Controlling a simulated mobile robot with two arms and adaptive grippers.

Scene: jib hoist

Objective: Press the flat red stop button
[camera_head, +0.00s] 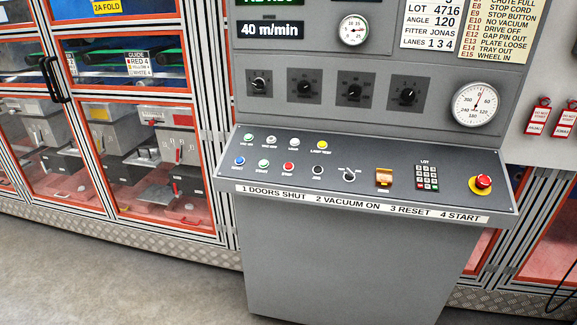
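The flat red button (288,167) sits in the front row of the sloping grey console panel (220,172). A label below it is too small to read surely, but looks like STOP. A green button (263,163) is to its left and a black button (317,170) to its right. A separate red mushroom button on a yellow base (481,183) stands at the panel's right end. Neither of my grippers is in view, and nothing covers the flat red button.
The panel also holds a blue button (240,160), a selector switch (349,174), an orange switch (384,177) and a keypad (427,177). An upright cabinet with dials (330,60) rises behind. Glazed machine doors (160,150) stand left. Bare floor (110,275) lies front left.

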